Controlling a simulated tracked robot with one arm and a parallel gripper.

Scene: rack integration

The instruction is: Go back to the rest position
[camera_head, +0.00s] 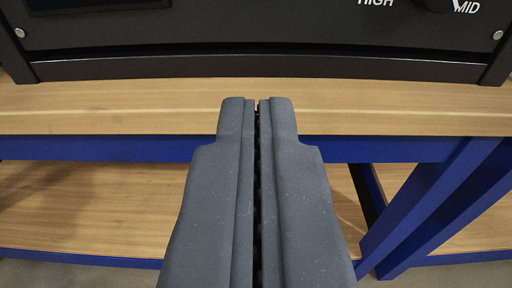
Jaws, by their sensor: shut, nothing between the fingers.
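My gripper (257,104) is in the lower middle of the head camera view, pointing away from the camera. Its two dark grey fingers lie side by side with only a thin dark gap between them. It is shut and holds nothing. The fingertips appear in front of the wooden bench top (90,107), below a black panel; I cannot tell how far they are from either.
The black panel (200,35) stands on the bench, with "HIGH" and "MID" lettering and part of a dark knob (432,4). The bench has a blue frame (95,148) and blue legs at the right. A wooden lower shelf (85,205) lies beneath.

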